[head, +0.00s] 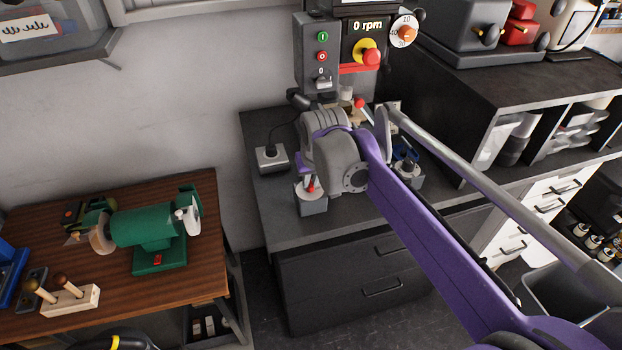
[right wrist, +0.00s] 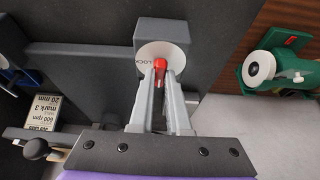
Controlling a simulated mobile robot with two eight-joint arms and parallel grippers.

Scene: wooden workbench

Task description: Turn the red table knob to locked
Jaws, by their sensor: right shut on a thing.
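The red table knob (right wrist: 160,64) sits on a white round dial (right wrist: 149,52) with partly covered lettering that starts "LOC". The dial is on a grey block (right wrist: 168,31). In the head view the red knob (head: 311,187) shows as a small patch above the grey block (head: 312,206) at the front of the dark bench. My right gripper (right wrist: 161,78) is shut on the knob, with a fingertip on either side of it. In the head view my right arm's wrist hides most of this gripper. My left gripper is not in view.
A drill machine with a 0 rpm display (head: 367,26) and a red stop button (head: 371,57) stands behind my right arm. A green bench grinder (head: 145,228) is on the wooden bench at left. A white card (right wrist: 45,109) lies left in the wrist view.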

